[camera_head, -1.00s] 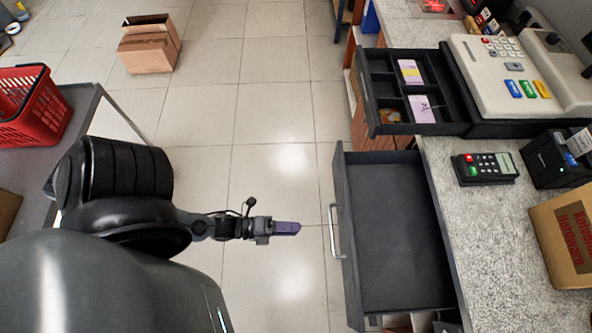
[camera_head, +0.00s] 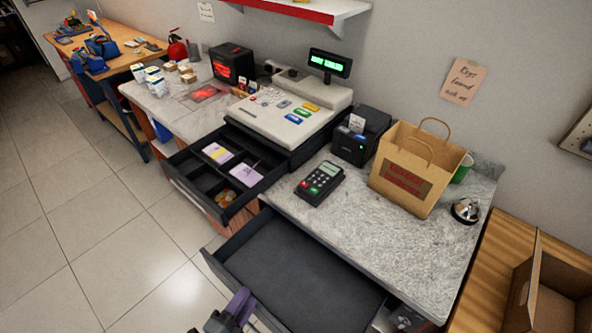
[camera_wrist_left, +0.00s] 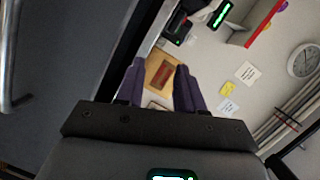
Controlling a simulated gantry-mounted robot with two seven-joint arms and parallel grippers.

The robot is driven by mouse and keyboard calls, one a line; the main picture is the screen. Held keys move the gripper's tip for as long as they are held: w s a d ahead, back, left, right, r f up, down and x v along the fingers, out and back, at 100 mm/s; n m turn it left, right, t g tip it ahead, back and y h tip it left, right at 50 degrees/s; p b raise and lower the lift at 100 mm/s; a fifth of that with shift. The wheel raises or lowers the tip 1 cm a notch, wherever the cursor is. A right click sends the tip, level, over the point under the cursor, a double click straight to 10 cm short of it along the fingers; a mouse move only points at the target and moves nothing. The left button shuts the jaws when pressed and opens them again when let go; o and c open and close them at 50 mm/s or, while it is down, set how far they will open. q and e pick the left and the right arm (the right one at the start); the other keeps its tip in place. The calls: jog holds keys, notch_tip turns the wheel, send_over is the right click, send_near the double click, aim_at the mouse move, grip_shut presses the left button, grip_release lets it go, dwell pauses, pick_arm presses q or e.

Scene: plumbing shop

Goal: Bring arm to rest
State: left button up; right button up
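My left gripper (camera_head: 232,312) shows at the bottom of the head view, with purple fingers, near the front edge of the open lower drawer (camera_head: 300,275). In the left wrist view the two purple fingers of the left gripper (camera_wrist_left: 161,75) stand apart, with nothing held between them. Most of my left arm is outside the head view. My right gripper is in neither current view.
The open cash drawer (camera_head: 185,162) holds notes and coins. The granite counter (camera_head: 400,235) bears a register (camera_head: 285,110), card terminal (camera_head: 319,184), paper bag (camera_head: 415,165) and bell (camera_head: 465,210). An open cardboard box (camera_head: 550,295) is at lower right. The tiled floor (camera_head: 80,220) at left is clear.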

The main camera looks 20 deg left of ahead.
pick_arm(q)
jog(key=s+a+f+n+g+y, duration=0.1)
jog(key=s+n+g+y, duration=0.1)
jog(key=s+n+g, duration=1)
notch_tip(320, 180, up, 26)
jog(key=w+n+p, duration=0.2)
jog(key=p, duration=2.4)
notch_tip(320, 180, down, 50)
jog(key=b, duration=5)
jog(key=shift+f+g, duration=0.25)
jog(key=shift+g, duration=0.05)
